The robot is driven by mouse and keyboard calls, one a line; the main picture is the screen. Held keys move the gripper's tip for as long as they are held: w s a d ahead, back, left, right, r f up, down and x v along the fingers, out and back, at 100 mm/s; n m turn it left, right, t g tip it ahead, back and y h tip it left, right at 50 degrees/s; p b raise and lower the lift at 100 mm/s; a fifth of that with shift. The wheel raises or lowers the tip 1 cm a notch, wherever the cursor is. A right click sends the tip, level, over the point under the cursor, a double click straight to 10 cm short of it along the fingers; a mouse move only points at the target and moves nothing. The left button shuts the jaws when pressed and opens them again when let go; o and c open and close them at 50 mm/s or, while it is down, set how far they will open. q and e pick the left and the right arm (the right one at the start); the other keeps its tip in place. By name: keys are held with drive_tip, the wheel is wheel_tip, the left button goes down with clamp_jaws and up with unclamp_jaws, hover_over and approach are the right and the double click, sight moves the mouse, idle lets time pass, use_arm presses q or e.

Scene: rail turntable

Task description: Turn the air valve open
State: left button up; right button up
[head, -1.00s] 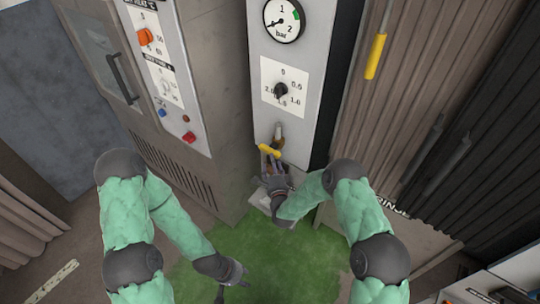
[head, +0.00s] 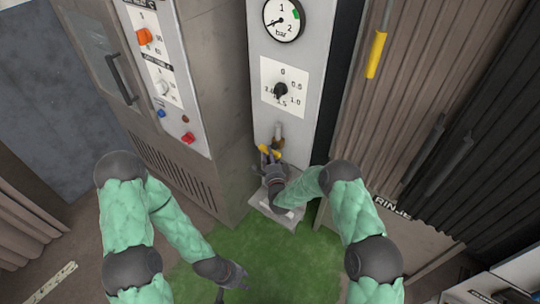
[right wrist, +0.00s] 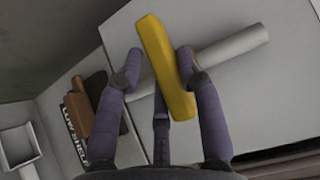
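The air valve has a yellow lever handle (head: 264,149) low on the front of the light grey panel, under a metallic pipe fitting (head: 278,131). My right gripper (head: 270,162) is at the handle and partly covers it. In the right wrist view the yellow handle (right wrist: 163,62) lies between the spread fingers of my right gripper (right wrist: 158,68). The right-hand finger appears to touch it; a gap shows on the left-hand finger's side. My left gripper (head: 238,276) hangs low over the green floor, away from the valve; its fingers are too small to judge.
Above the valve are a dial knob (head: 280,90) and a round bar gauge (head: 283,20) with its needle toward the lower left. A cabinet (head: 190,90) stands to the left. A yellow-handled rod (head: 376,55) hangs by the corrugated wall at right. Green floor (head: 290,262) is clear.

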drive_tip(key=shift+r, duration=0.15)
drive_tip(key=shift+r+n+g+p, duration=0.3)
drive_tip(key=shift+n+g+p, duration=0.3)
drive_tip(key=shift+n+g, duration=0.15)
drive_tip(key=shift+r+n+g+h+p, duration=0.3)
drive_tip(key=shift+n+g+h+p, duration=0.5)
drive_tip(key=shift+n+g+p, duration=0.3)
drive_tip(key=n+g+h+p, duration=0.1)
drive_tip(key=g+p, duration=0.1)
drive_tip(key=p, duration=0.3)
drive_tip(key=n+g+h+p, duration=0.2)
drive_tip(key=p, duration=0.2)
drive_tip(key=shift+w+a+r+h+p, duration=0.15)
drive_tip(key=shift+r+h+p, duration=0.15)
drive_tip(key=shift+r+p, duration=0.1)
drive_tip(key=shift+n+g+p, duration=0.25)
drive_tip(key=shift+g+p, duration=0.05)
drive_tip(key=shift+g, duration=0.05)
drive_tip(key=shift+f+n+g+h, duration=0.1)
drive_tip(key=shift+n+g+h, duration=0.25)
drive_tip(key=shift+h, duration=0.25)
drive_tip(key=shift+w+a+n+g+h, duration=0.1)
drive_tip(key=shift+n+g+h, duration=0.5)
drive_tip(key=shift+h, duration=0.2)
